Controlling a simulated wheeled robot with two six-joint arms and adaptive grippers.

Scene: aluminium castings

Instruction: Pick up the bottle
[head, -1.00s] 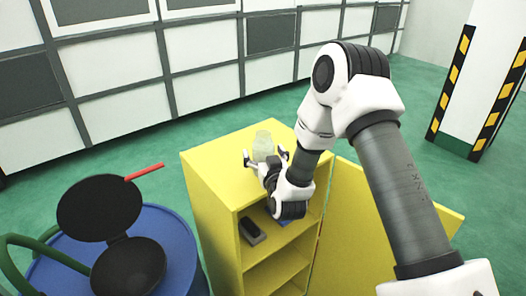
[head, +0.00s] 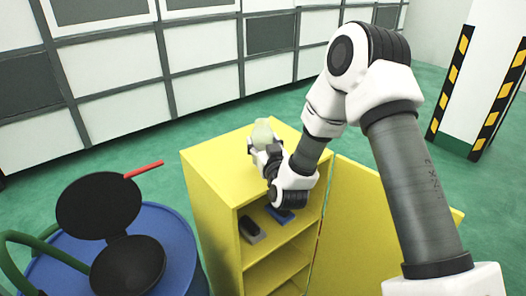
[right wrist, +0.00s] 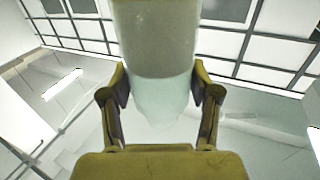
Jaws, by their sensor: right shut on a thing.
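The bottle (head: 262,132) is pale, whitish-green and translucent. In the head view it shows above the top of the yellow cabinet, partly hidden by my right gripper (head: 264,152). In the right wrist view the bottle (right wrist: 155,50) stands between the two fingers of my right gripper (right wrist: 163,88), which are shut on its sides. Whether its base still touches the cabinet top is hard to tell. My left gripper is not in view.
The yellow cabinet (head: 205,168) has an open door (head: 375,215) at right. A dark object (head: 252,230) and a blue one (head: 280,214) lie on its upper shelf. A blue drum (head: 185,245) stands at left. A striped pillar (head: 480,90) is at far right.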

